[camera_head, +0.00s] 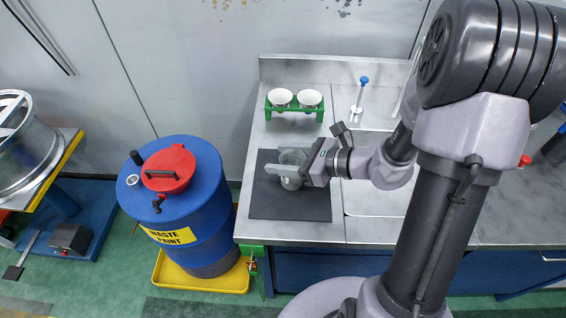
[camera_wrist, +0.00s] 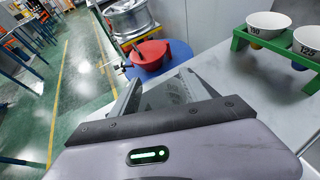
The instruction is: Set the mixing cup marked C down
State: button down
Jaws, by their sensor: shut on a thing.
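The mixing cup (camera_head: 292,157) is a grey, see-through cup over the dark mat (camera_head: 262,205) on the metal worktop. My gripper (camera_head: 287,173) comes in from the right and is shut on the cup, with a finger along its near side. In the wrist view the cup (camera_wrist: 163,96) shows between the two fingers, partly hidden by my gripper body. The letter on it cannot be read. The cup looks about upright. I cannot tell whether its base touches the mat or is a little above it.
A green rack (camera_head: 295,112) with two white funnel cups stands behind the mat. A blue-handled tool (camera_head: 362,95) stands at the back right. A blue waste paint drum (camera_head: 190,215) with a red lid (camera_head: 168,168) stands left of the worktop. The mat's front part is bare.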

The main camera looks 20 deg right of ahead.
jog(key=shift+r, duration=0.1)
jog(key=c, duration=0.6)
grip_release()
jog(key=shift+o, duration=0.2)
